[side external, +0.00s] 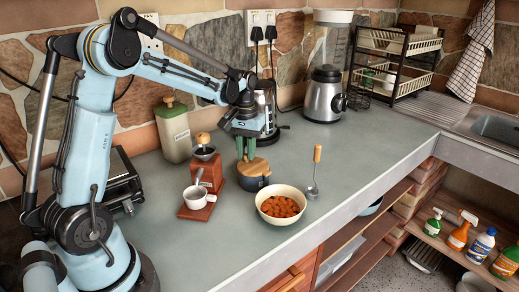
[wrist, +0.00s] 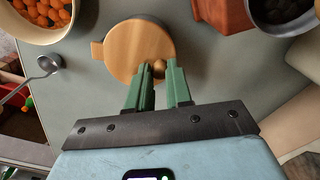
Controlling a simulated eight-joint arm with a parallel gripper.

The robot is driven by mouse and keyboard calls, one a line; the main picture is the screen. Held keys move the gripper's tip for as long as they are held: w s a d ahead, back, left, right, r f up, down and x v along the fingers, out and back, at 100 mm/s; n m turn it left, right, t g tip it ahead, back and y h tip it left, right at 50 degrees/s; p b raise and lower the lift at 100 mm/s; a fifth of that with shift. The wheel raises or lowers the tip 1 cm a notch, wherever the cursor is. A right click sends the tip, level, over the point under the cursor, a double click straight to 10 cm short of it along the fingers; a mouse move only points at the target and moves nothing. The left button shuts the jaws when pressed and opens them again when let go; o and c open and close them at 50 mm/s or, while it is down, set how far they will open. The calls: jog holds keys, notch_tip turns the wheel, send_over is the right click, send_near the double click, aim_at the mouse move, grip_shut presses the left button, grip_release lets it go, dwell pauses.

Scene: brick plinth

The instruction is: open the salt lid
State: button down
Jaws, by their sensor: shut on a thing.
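The salt pot (side external: 256,183) is a small dark pot on the counter, left of the bowl of orange pieces. Its round wooden lid (side external: 252,166) lies over its top and also shows in the wrist view (wrist: 130,52), with a tab on its left side. A thin dark edge of the pot shows past the lid there. My gripper (side external: 246,158) comes down from above with its green fingers at the lid. In the wrist view the fingers (wrist: 160,75) are shut on the lid's small round knob (wrist: 158,67). I cannot tell whether the lid is raised at all.
A cream bowl of orange pieces (side external: 279,220) stands close at the right front of the pot. A wooden coffee grinder (side external: 203,172) with a white cup (side external: 196,197) stands to the left. A ladle (side external: 314,177) and blender (side external: 325,95) are to the right.

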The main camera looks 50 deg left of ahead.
jog(key=s+n, duration=0.2)
jog(key=n, duration=0.1)
jog(key=shift+d, duration=0.3)
jog(key=s+n, duration=0.1)
jog(key=n, duration=0.1)
jog(key=s+d+n, duration=0.1)
jog(key=shift+d+n, duration=0.2)
jog(key=shift+n, duration=0.2)
jog(key=d+n, duration=0.3)
jog(key=n, duration=0.3)
jog(key=d+n, duration=0.4)
jog(key=n, duration=0.2)
jog(key=d+n, duration=0.3)
jog(key=n, duration=0.2)
jog(key=shift+d+n, duration=0.3)
jog(key=shift+n, duration=0.1)
jog(key=shift+w+d+n, duration=0.3)
jog(key=shift+w+n, duration=0.1)
jog(key=shift+n, duration=0.35)
jog(key=shift+w+d+n, duration=0.3)
jog(key=shift+w+n, duration=0.05)
jog(key=shift+n, duration=0.4)
